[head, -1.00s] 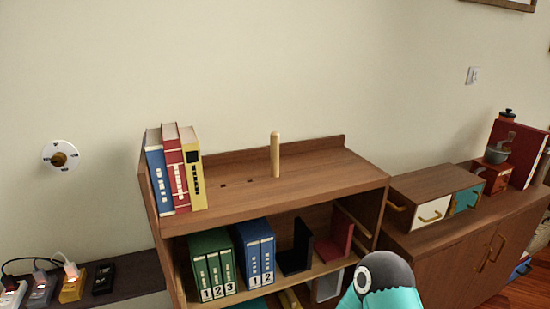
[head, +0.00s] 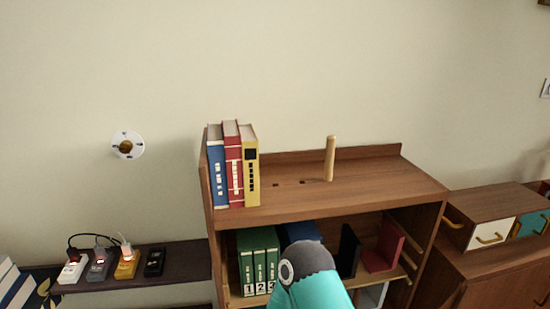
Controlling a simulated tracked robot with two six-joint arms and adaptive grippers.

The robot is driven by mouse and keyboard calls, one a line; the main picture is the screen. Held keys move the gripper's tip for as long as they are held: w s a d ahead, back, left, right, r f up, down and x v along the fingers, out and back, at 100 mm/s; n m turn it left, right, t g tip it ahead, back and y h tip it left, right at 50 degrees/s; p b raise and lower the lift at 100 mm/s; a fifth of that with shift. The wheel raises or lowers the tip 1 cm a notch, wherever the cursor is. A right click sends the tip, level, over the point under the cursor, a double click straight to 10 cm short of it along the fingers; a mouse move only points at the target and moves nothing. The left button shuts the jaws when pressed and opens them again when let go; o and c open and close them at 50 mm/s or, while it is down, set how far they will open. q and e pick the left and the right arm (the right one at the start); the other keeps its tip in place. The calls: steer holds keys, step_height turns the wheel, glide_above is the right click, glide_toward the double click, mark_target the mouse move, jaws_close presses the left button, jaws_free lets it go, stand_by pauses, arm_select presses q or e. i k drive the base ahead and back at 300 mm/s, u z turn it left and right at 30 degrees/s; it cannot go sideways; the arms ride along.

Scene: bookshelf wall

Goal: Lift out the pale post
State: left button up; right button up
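The pale post (head: 330,158) stands upright on the top board of the wooden bookshelf (head: 290,208), right of the books. Two small dark slots (head: 288,184) lie in the board to its left. A teal and dark grey rounded part of my own arm shows at the bottom centre, in front of the lower shelf and well below the post. Neither of my grippers' fingers can be seen.
Blue, red and yellow books (head: 233,165) stand at the top board's left end. Green binders (head: 258,262), a black bookend (head: 348,252) and a red bookend (head: 382,248) are below. A dark side shelf (head: 185,262) holds plugged-in chargers (head: 126,263). The board around the post is clear.

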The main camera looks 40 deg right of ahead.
mark_target(329, 157)
steer(key=u, duration=0.6)
steer(key=k, duration=1.2)
steer(key=z, duration=1.15)
steer(key=i, duration=1)
steer(key=u, duration=0.05)
